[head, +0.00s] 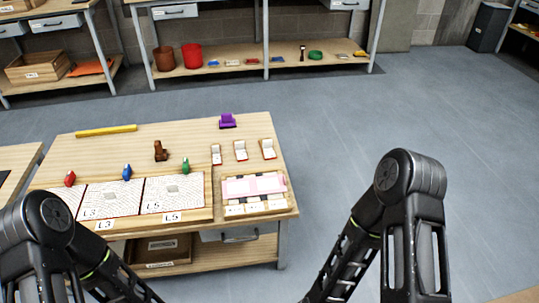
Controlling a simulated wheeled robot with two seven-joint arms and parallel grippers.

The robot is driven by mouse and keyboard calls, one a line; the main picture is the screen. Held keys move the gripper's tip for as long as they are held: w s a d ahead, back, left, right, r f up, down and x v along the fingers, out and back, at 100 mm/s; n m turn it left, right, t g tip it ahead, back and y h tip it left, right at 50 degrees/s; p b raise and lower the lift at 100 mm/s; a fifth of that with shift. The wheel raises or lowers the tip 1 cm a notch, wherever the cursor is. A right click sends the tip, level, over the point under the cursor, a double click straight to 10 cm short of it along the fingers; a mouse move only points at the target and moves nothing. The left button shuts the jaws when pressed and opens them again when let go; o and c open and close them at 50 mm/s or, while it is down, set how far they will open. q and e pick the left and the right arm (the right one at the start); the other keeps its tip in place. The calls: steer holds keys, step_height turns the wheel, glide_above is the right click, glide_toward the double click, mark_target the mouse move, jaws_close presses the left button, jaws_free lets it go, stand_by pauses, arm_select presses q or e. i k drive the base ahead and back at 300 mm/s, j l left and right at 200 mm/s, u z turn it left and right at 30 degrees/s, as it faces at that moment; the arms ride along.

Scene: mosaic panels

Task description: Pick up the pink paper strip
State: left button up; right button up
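The pink paper strip (238,188) lies flat in a shallow wooden tray (284,203) at the right front of the wooden table (110,152). A fine line seems to divide it across the middle. Several pale cards lie in a row just in front of it in the tray. Both of my arms come in at the bottom of the head view, bent at the elbow. Their grippers are below the picture edge, so I cannot see their fingers.
Three patterned panels (110,200) fill the table's left front, with red, blue and green pieces behind them. Small white-and-red boxes (240,152), a purple holder (227,121), a brown object (161,152) and a yellow bar (106,131) stand farther back. Floor to the right is clear.

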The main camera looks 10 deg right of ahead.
mark_target(274, 184)
steer(key=i+z, duration=0.1)
steer(key=z, duration=0.35)
steer(key=j+z, duration=0.15)
steer(key=z, duration=0.35)
steer(key=i+j+z, duration=0.1)
steer(key=z, duration=0.35)
steer(key=j+z, duration=0.25)
steer(key=z, duration=0.25)
steer(key=j+z, duration=0.15)
steer(key=z, duration=0.3)
steer(key=j+z, duration=0.15)
steer(key=j, duration=0.4)
steer(key=k+j+z, duration=0.15)
steer(key=j, duration=0.45)
steer(key=j+z, duration=0.2)
steer(key=j, duration=0.35)
steer(key=k, duration=0.05)
